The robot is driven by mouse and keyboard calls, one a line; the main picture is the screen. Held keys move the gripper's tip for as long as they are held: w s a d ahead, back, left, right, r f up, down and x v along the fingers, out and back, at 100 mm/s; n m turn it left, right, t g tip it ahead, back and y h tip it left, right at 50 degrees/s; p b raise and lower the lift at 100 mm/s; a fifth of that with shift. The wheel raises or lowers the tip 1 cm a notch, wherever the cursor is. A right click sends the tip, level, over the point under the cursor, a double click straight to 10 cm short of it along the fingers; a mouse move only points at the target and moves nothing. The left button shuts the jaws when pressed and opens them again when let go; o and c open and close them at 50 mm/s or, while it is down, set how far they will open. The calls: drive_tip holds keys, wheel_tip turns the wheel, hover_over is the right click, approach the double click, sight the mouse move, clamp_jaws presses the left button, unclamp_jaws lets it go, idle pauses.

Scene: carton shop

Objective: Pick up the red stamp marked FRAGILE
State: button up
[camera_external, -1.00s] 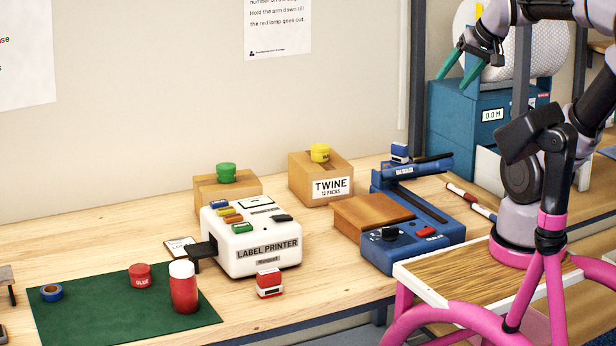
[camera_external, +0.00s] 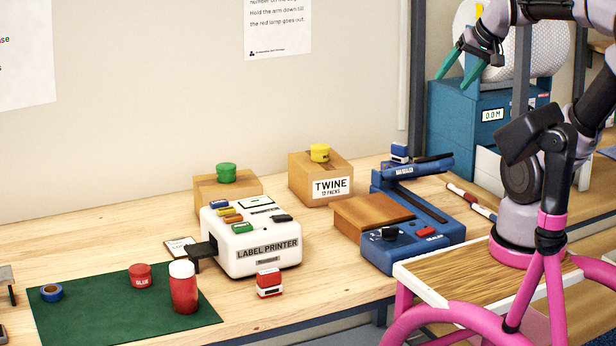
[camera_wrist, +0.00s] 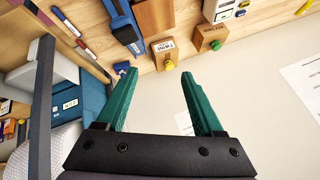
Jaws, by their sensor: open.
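A red and white stamp (camera_external: 269,284) stands upright on the wooden bench, in front of the white label printer. Its lettering is too small to read. My gripper (camera_external: 457,80) is open and empty, high at the upper right in the external view, well above and far to the right of the stamp. In the wrist view my gripper (camera_wrist: 158,75) shows two green fingers spread apart with nothing between them. I cannot make out the red stamp in the wrist view.
The label printer (camera_external: 252,257) stands behind the stamp. A green mat (camera_external: 95,315) with a red-and-white jar (camera_external: 183,288) lies to its left.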

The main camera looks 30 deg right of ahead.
drive_tip(key=w+a+f+m+g+y, duration=0.1)
drive_tip(key=a+f+m+g+y, duration=0.15)
drive_tip(key=a+f, duration=0.5)
drive_tip(key=w+a+f+m+g+y, duration=0.1)
drive_tip(key=a+f+g+y, duration=0.3)
drive_tip(key=a, duration=0.6)
drive_tip(key=w+a+f+m+g+y, duration=0.1)
drive_tip(key=w+a+f+g+y, duration=0.25)
drive_tip(key=a, duration=0.55)
drive_tip(key=a+f+m+y, duration=0.1)
drive_tip(key=a+f+m, duration=0.4)
drive_tip(key=f, duration=0.5)
drive_tip(key=m+t, duration=0.3)
drive_tip(key=m, duration=0.1)
approach(258, 284)
drive_tip(key=shift+d+y, duration=0.3)
drive_tip(key=shift+a+f, duration=0.2)
drive_tip(key=shift+f, duration=0.1)
drive_tip(key=x, duration=1)
drive_tip(key=shift+a, duration=0.15)
clamp_jaws()
